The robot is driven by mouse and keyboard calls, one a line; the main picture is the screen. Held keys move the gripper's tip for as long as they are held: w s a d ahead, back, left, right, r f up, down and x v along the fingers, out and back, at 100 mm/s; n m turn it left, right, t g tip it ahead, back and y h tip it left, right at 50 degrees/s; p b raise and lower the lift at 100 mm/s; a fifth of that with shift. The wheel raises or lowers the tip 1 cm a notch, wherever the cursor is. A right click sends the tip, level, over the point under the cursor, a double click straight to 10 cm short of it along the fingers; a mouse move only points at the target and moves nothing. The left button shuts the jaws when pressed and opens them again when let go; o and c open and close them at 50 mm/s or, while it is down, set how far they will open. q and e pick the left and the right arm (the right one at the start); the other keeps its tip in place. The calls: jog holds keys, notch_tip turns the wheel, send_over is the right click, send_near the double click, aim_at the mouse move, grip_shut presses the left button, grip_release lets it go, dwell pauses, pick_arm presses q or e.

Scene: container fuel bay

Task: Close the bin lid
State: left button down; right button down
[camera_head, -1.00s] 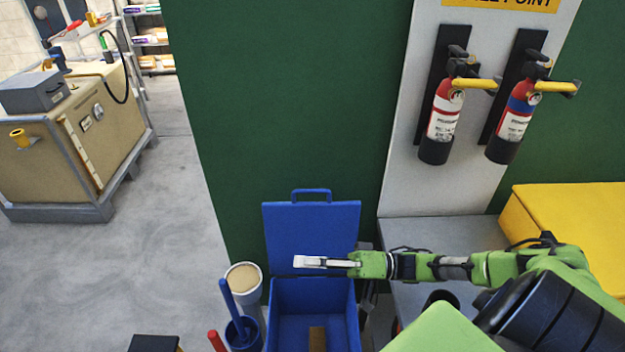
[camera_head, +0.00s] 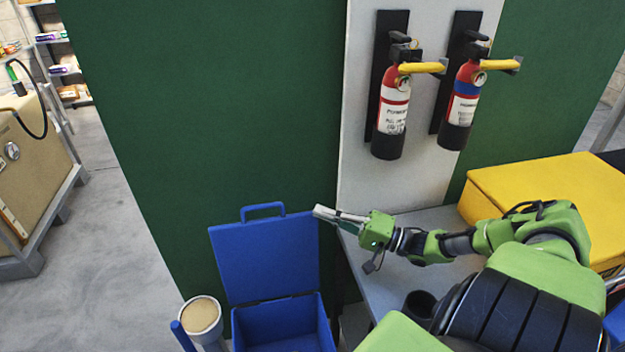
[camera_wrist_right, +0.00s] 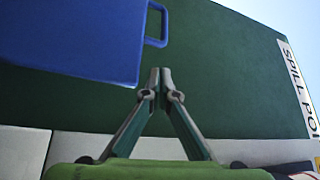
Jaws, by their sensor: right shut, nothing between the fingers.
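The blue bin (camera_head: 280,325) stands on the floor against the green wall, its mouth open toward me. Its blue lid (camera_head: 265,257) stands upright at the back, with a loop handle (camera_head: 263,209) on its top edge. My right gripper (camera_head: 318,211) is shut and empty, at the upper right corner of the lid, apparently a little apart from it. In the right wrist view the shut fingertips (camera_wrist_right: 160,72) point at the green wall, and the lid (camera_wrist_right: 75,35) with its handle (camera_wrist_right: 157,25) is beside them at the upper left. My left gripper is not in view.
A pale-topped container (camera_head: 201,315) stands left of the bin. Two fire extinguishers (camera_head: 393,115) hang on the white panel. A grey bench (camera_head: 410,270) and a yellow box (camera_head: 550,190) are at the right. Floor at left is clear.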

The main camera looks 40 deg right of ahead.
aim_at(292, 214)
jog(key=b+x, duration=0.4)
jog(key=x, duration=0.4)
jog(key=shift+w+a+f, duration=0.1)
jog(key=shift+w+a, duration=0.05)
jog(key=shift+a, duration=0.05)
jog(key=shift+w+a, duration=0.2)
jog(key=shift+w, duration=0.15)
jog(key=shift+r, duration=0.2)
jog(key=shift+s+a+p, duration=0.2)
jog(key=shift+s+p, duration=0.15)
jog(key=shift+p, duration=0.1)
jog(key=s+a+n+y+p, duration=0.1)
jog(key=s+a+n+p, duration=0.2)
jog(key=s, duration=0.4)
jog(key=shift+a+t+y+p, duration=0.3)
jog(key=shift+a+t+p, duration=0.1)
jog(key=shift+a, duration=0.25)
jog(key=shift+r, duration=0.1)
